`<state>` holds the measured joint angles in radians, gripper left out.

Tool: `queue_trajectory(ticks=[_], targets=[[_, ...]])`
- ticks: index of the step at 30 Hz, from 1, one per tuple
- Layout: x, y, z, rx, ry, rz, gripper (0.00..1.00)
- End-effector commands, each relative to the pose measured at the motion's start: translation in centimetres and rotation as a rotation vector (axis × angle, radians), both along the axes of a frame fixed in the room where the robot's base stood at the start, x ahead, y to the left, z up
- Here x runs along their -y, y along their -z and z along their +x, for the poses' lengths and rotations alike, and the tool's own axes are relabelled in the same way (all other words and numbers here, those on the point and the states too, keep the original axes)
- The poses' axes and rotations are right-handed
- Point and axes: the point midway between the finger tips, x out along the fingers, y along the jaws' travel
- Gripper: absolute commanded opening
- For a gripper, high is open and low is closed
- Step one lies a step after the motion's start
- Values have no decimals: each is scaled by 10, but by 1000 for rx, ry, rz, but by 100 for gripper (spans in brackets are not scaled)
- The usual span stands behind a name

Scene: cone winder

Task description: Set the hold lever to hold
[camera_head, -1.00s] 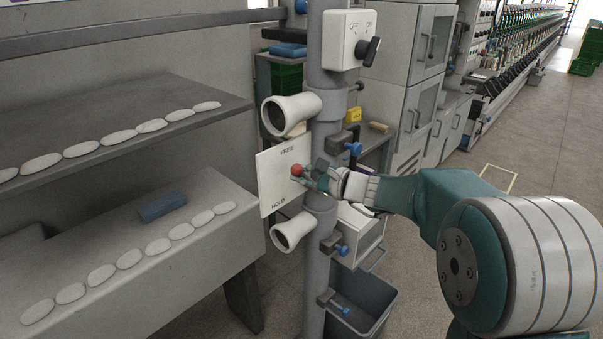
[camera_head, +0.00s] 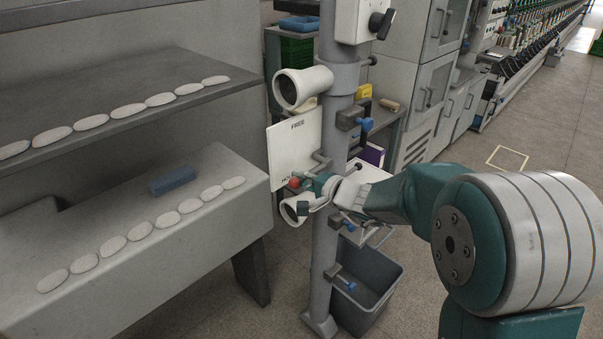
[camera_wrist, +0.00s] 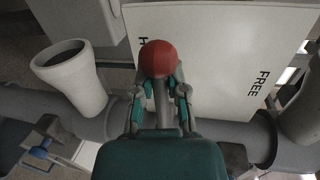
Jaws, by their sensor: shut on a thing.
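The hold lever has a red ball knob (camera_head: 294,182) on a grey shaft, in front of a white plate (camera_head: 290,143) marked FREE at the top and HOLD at the bottom. The knob is at the HOLD end, covering part of that word. My gripper (camera_head: 305,189) is shut on the lever at the knob. In the wrist view the red knob (camera_wrist: 158,58) sits between the fingertips of my gripper (camera_wrist: 158,85), with the grey lever shaft behind it. The word FREE on the plate (camera_wrist: 215,45) is clear to the right.
A grey post (camera_head: 333,130) carries the plate, with white funnels above (camera_head: 302,88) and below (camera_head: 291,212) it. Clamps with blue knobs (camera_head: 365,124) stick out from the post. A grey bin (camera_head: 365,285) stands on the floor. Shelves with white oval pieces are at left.

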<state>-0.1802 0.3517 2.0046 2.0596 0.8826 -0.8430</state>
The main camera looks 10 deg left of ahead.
Motion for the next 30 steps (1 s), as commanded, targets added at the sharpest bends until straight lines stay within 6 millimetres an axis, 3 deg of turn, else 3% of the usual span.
queue_trajectory(ticks=[19,20,21,22,30], targets=[[0,9,-1,29,-1,-35,0],[0,9,-1,29,-1,-35,31],[0,9,-1,29,-1,-35,49],[0,9,-1,29,-1,-35,54],[0,6,-1,33,-1,-30,54]])
